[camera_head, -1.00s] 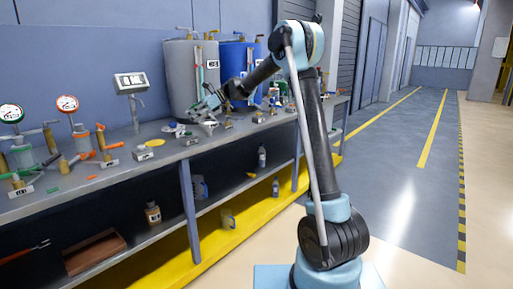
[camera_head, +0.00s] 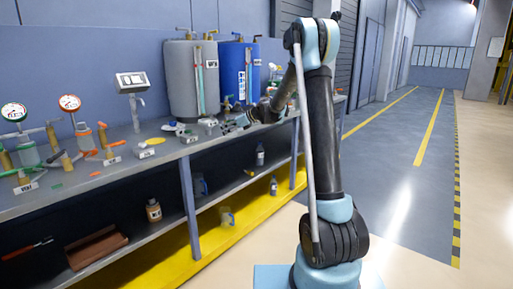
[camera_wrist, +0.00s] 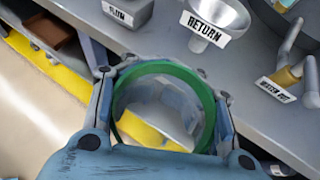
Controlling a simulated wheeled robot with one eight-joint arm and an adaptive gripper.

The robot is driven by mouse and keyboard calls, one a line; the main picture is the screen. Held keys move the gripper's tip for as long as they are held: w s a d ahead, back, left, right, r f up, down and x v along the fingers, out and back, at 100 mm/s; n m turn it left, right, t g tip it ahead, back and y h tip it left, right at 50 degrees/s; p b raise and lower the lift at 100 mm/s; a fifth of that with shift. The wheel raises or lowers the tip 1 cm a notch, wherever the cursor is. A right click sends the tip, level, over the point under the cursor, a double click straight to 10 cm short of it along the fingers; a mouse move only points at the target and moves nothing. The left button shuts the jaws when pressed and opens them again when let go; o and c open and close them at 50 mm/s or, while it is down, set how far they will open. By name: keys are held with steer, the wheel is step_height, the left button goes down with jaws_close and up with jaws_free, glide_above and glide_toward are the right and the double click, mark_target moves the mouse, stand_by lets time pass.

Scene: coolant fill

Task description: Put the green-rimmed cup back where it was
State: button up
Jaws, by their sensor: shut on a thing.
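The green-rimmed cup (camera_wrist: 165,67) fills the middle of the wrist view, seen from above. Its wall looks clear, and the yellow lower strip shows through it. My gripper (camera_wrist: 164,98) is shut on the cup, with a finger on each side. In the wrist view the cup overlaps the bench's front edge; I cannot tell its height. In the head view my gripper (camera_head: 236,124) is low by the front of the bench, before the blue tank, and the cup is too small to make out.
A funnel labelled RETURN (camera_wrist: 220,16) stands on the bench (camera_wrist: 165,38) just beyond the cup. A labelled block (camera_wrist: 128,10) is to its left, and brass fittings (camera_wrist: 290,75) with a label are to the right. A grey tank (camera_head: 193,80) and a blue tank (camera_head: 240,70) stand behind.

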steer(key=d+f+m+t+h, duration=0.2)
steer(key=d+f+m, duration=0.1)
steer(key=d, duration=0.8)
steer(key=d+f+m+t+h, duration=0.3)
steer(key=d+m, duration=0.1)
steer(key=d, duration=0.8)
steer(key=s+d+f+m+t+h, duration=0.1)
steer(key=d+f+m+t+h, duration=0.2)
steer(key=d, duration=0.9)
steer(key=shift+f+m, duration=0.4)
steer(key=shift+m, duration=0.4)
